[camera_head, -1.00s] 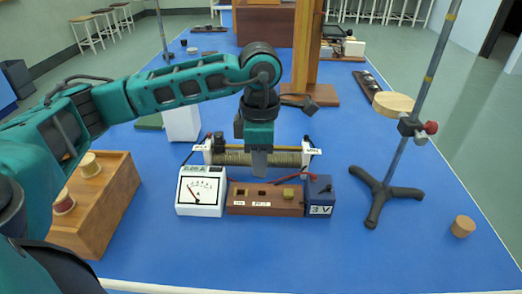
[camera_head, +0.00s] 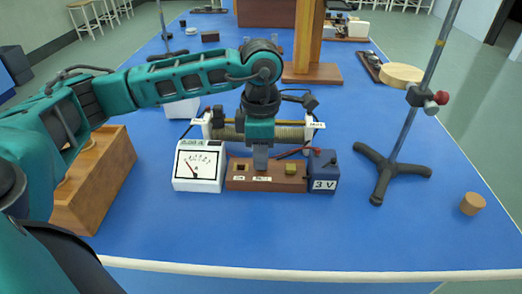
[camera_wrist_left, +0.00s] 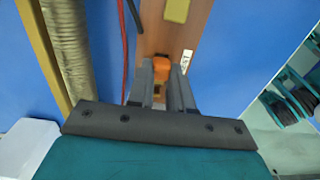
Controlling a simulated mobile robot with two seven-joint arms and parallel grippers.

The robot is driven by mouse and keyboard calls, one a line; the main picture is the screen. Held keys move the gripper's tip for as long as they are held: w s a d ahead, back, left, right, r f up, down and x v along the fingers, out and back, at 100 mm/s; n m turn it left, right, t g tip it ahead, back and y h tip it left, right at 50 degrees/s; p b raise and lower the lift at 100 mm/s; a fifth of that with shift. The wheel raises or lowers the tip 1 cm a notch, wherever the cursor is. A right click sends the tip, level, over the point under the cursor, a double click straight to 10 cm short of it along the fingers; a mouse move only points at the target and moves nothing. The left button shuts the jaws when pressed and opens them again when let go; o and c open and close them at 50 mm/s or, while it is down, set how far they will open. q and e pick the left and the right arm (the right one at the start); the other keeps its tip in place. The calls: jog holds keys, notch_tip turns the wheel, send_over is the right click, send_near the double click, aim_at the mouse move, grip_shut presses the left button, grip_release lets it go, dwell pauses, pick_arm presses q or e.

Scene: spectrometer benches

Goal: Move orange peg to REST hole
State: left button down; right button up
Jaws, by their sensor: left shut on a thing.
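My left gripper (camera_head: 260,166) points down at the middle of the brown wooden block (camera_head: 243,184). In the left wrist view its two fingers (camera_wrist_left: 161,75) are shut on the orange peg (camera_wrist_left: 162,62). The head view hides the peg behind the fingers. The fingers cover the block's middle hole, above a small white label (camera_head: 262,179) too small to read. A square hole (camera_head: 240,167) shows open at the block's left. I cannot tell how deep the peg sits. My right gripper is not in view.
A dial meter (camera_head: 198,167) stands left of the block, a blue 3 V box (camera_head: 323,173) right of it. A yellow square piece (camera_head: 290,169) sits on the block. A wire coil (camera_head: 287,133) lies behind. The table in front is clear.

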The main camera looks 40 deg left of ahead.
pick_arm(q)
jog(key=shift+f, duration=0.35)
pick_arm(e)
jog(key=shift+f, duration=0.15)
pick_arm(q)
jog(key=c, duration=0.9)
grip_release()
jog(key=shift+c, duration=0.2)
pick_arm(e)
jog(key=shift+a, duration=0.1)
pick_arm(q)
notch_tip(320, 180, up, 13)
jog(key=p, duration=0.1)
jog(key=shift+p, duration=0.3)
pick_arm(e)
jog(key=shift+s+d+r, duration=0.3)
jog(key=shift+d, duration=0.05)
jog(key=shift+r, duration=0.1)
